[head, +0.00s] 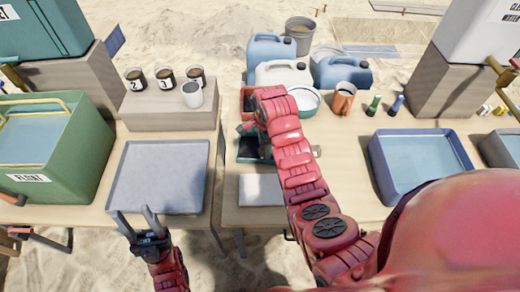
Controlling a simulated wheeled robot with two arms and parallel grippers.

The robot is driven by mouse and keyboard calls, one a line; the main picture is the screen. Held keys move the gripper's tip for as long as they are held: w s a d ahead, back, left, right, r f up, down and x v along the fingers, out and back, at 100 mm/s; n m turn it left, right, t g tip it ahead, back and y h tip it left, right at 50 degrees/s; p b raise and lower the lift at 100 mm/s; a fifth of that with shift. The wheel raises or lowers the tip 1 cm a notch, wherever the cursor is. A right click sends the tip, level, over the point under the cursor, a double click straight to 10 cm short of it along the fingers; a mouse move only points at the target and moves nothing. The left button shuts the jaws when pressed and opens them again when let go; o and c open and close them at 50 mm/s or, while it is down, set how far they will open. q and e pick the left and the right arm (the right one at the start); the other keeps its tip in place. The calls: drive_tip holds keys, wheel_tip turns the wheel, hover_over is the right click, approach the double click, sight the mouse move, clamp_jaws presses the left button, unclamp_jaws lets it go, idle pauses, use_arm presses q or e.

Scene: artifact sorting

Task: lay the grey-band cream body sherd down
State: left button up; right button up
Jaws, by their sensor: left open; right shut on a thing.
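My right arm reaches forward over the right-hand table, and its gripper (249,129) points down above the dark teal tray (246,155). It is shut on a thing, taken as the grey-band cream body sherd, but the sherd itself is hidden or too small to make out. A red tray (246,97) lies just behind the gripper, partly covered by my arm. My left gripper (137,217) is open and empty at the front edge of the grey tray (160,146) on the left-hand table.
A pale flat pad (258,190) lies in front of the teal tray. A blue-rimmed water basin (377,155) stands right, a green float box (98,120) left. A gap separates the tables.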

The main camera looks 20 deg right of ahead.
drive_tip(key=shift+w+a, duration=0.2)
drive_tip(key=shift+w, duration=1.9)
drive_tip(key=shift+f+p, duration=0.35)
drive_tip(key=shift+f, duration=1.45)
drive_tip(key=o, duration=1.1)
drive_tip(key=shift+f, duration=0.15)
drive_tip(key=shift+c, duration=0.2)
